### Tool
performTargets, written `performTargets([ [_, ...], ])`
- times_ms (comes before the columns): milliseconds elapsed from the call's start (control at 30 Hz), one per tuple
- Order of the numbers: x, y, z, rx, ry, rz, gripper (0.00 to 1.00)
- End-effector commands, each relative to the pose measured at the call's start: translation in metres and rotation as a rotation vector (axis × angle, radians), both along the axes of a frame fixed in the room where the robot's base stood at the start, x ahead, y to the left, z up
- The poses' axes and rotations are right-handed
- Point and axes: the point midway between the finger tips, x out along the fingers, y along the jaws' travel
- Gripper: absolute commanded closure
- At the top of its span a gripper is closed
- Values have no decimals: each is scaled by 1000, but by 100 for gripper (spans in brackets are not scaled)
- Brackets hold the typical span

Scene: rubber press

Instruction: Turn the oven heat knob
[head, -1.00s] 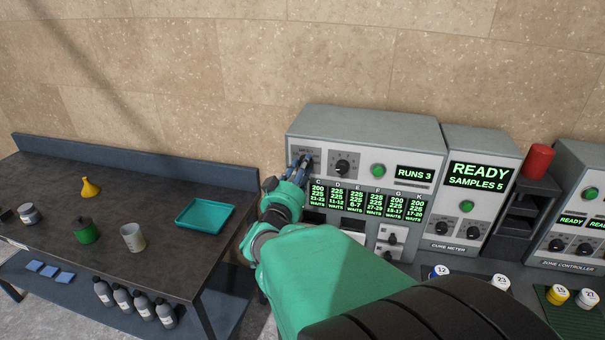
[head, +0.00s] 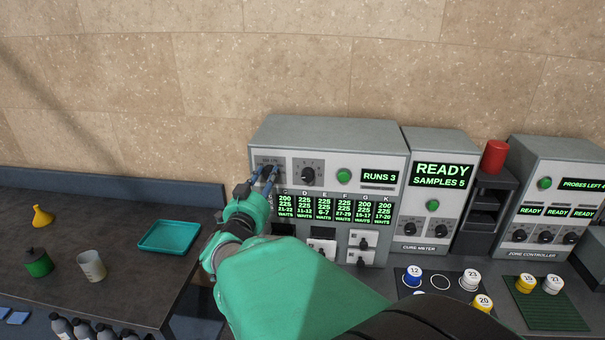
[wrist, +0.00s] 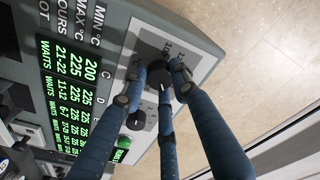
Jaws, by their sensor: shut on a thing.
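The grey oven panel (head: 325,128) stands against the wall, with a green-lit table of values and a RUNS 3 display. A dark knob (wrist: 159,72) at the panel's left end sits between the blue fingers of my gripper (head: 268,176). In the wrist view my gripper (wrist: 163,78) has its fingertips around this knob, shut on it. The fingers partly hide the knob and its scale in the head view. A second black knob (head: 308,174) is just to the right, and it also shows in the wrist view (wrist: 137,120). A green button (head: 344,176) is further right.
The cure meter (head: 440,152) and the zone controller (head: 560,160) stand to the right. Numbered pots (head: 414,277) sit on the counter below. A teal tray (head: 170,236), a yellow funnel (head: 42,216) and cups lie on the left table. My arm covers the lower middle.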

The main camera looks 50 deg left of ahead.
Motion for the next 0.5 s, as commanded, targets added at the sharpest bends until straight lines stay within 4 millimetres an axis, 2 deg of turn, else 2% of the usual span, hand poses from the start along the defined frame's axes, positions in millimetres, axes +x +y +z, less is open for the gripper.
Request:
performTargets([
  [33, 1, 0, 8, 9, -4, -1, 98],
  [133, 1, 0, 8, 9, -4, -1, 98],
  [167, 1, 0, 8, 9, -4, -1, 68],
  [233, 1, 0, 8, 9, -4, -1, 54],
  [500, 1, 0, 4, 4, -3, -1, 53],
])
